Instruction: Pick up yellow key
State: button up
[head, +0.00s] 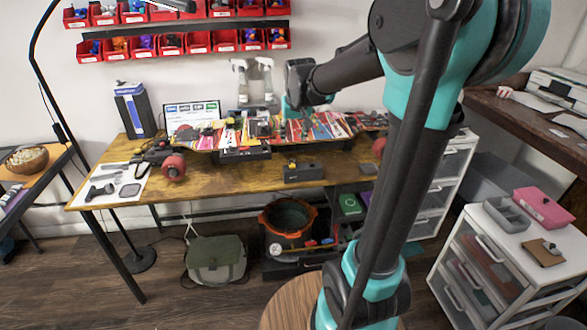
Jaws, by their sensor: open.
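My arm reaches from the right over the wooden workbench (225,182). My gripper (291,112) is at its end, above the back of the bench, over the skateboard with the colourful printed deck (335,127). It is open; its fingertips are small and hard to make out. A small black box (304,173) stands on the bench in front of the board, to the right of its middle. A small yellowish spot (292,162) shows on top of the box, too small to tell whether it is the yellow key. I cannot make out a key for certain elsewhere.
The skateboard has red wheels (173,167) and rests on a black stand (245,154). Spray bottles (265,78), a laptop (192,112) and a dark blue box (134,110) stand behind it. Red bins (172,43) hang above. The bench's front strip is mostly clear.

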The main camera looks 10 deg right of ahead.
send_over(292, 161)
jog(key=s, duration=0.2)
notch_tip(292, 161, down, 9)
jog(key=shift+a+r, duration=0.1)
jog(key=shift+d+x, duration=0.2)
jog(key=shift+x, duration=2.6)
jog(key=shift+s, duration=0.1)
jog(key=shift+c, duration=0.3)
grip_shut()
